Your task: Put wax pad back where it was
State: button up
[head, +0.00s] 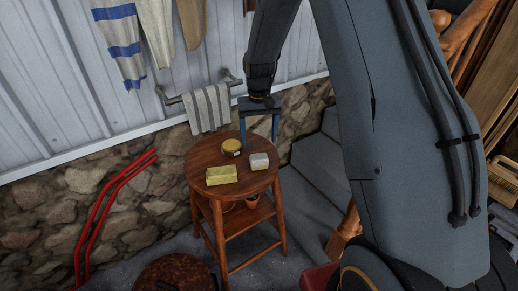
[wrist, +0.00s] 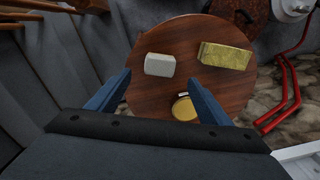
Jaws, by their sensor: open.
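A round wooden stool (head: 218,163) carries a pale grey block (head: 259,161), a yellow block (head: 221,175) and a round gold tin (head: 231,146). No label shows which one is the wax pad; the grey block may be it. In the wrist view the grey block (wrist: 160,65) lies just beyond the fingertips, the yellow block (wrist: 225,56) is to its right, and the tin (wrist: 184,108) is nearer, between the fingers. My gripper (head: 260,138) has blue fingers spread open and empty, above the back of the stool top. It also shows in the wrist view (wrist: 160,79).
A striped towel (head: 208,107) hangs on a wall rail behind the stool. A small pot (head: 252,201) stands on the stool's lower shelf. Red pipes (head: 105,205) run along the stone wall at left. A rusty round top (head: 173,274) is in front.

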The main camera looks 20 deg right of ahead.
jog(key=s+r, duration=0.4)
jog(key=s, duration=0.8)
jog(key=s+r+t, duration=0.1)
jog(key=s+r, duration=0.3)
jog(key=s, duration=0.9)
jog(key=shift+r+n, duration=0.2)
jog(key=shift+n, duration=0.2)
